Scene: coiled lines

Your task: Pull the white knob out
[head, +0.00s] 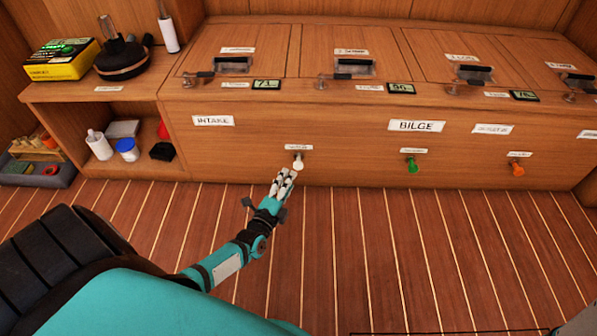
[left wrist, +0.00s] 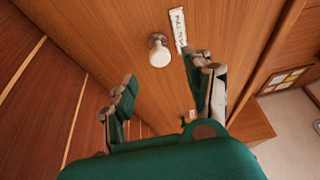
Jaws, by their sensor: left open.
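The white knob (head: 298,161) sticks out of the wooden front panel, below a small white label and to the lower right of the INTAKE label. It also shows in the left wrist view (left wrist: 159,52), next to a label strip (left wrist: 178,30). My left gripper (head: 284,180) is just in front of and below the knob in the head view. In the left wrist view its two fingers (left wrist: 165,88) are spread, with the knob beyond the gap between them. The gripper is open and empty; I see no contact with the knob. My right gripper is not in view.
A green knob (head: 413,165) and an orange knob (head: 517,169) are farther right on the same panel. Latched lids with small displays (head: 401,88) lie above. An open shelf with a white-and-blue bottle (head: 127,150) stands at left. The plank floor (head: 330,250) is clear in front.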

